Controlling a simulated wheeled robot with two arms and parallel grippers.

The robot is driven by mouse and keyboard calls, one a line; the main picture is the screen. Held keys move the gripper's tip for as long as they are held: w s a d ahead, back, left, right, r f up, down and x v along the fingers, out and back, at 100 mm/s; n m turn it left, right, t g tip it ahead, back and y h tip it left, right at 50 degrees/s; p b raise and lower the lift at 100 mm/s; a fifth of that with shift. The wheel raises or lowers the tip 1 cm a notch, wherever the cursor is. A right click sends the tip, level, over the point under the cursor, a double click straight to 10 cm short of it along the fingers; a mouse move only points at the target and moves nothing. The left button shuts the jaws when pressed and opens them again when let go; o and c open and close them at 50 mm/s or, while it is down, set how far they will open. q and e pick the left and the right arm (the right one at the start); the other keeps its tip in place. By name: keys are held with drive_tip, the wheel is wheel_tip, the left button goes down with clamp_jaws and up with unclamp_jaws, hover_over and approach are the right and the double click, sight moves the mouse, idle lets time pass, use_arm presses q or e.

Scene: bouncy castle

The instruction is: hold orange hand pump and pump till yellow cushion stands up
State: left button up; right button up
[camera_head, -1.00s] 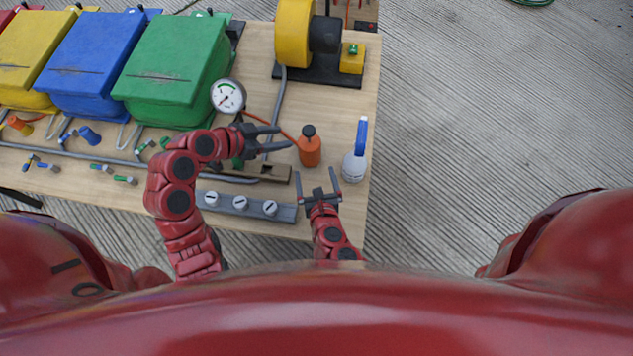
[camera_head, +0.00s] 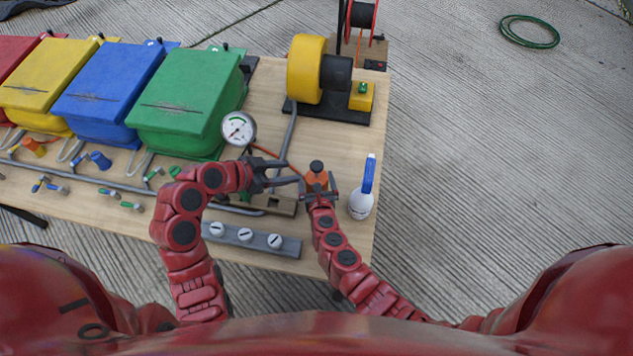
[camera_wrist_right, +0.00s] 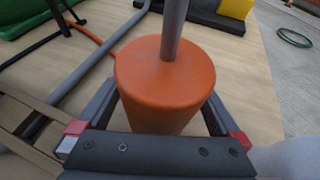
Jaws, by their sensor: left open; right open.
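The orange hand pump (camera_head: 315,178) stands upright on the wooden table, with a dark knob on top. In the right wrist view its orange body (camera_wrist_right: 165,85) and grey rod fill the middle. My right gripper (camera_head: 319,193) is open, with its fingers on either side of the pump body; contact cannot be told. My left gripper (camera_head: 293,172) is open and empty just left of the pump. A yellow block (camera_head: 45,78), likely the yellow cushion, lies low in the row at the left, between red and blue ones.
A gauge (camera_head: 238,128), an orange hose and a grey switch strip (camera_head: 250,239) are near my left arm. A yellow blower (camera_head: 305,68) stands behind.

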clamp_jaws()
idle(0.5)
idle(0.6)
use_arm(q)
clamp_jaws()
drive_tip(key=w+a+r+m+g+h, duration=0.1)
drive_tip(key=w+r+m+h, duration=0.1)
drive_tip(key=w+r, duration=0.5)
drive_tip(key=w+a+r+m+g+h, duration=0.15)
drive_tip(key=w+r, duration=0.35)
drive_tip(key=w, duration=0.5)
drive_tip(key=s+f+m+g+y, duration=0.3)
drive_tip(key=s+m+g, duration=0.2)
drive_tip(key=s, duration=0.3)
drive_tip(key=shift+s+d+f, duration=0.3)
drive_tip(key=shift+d, duration=0.05)
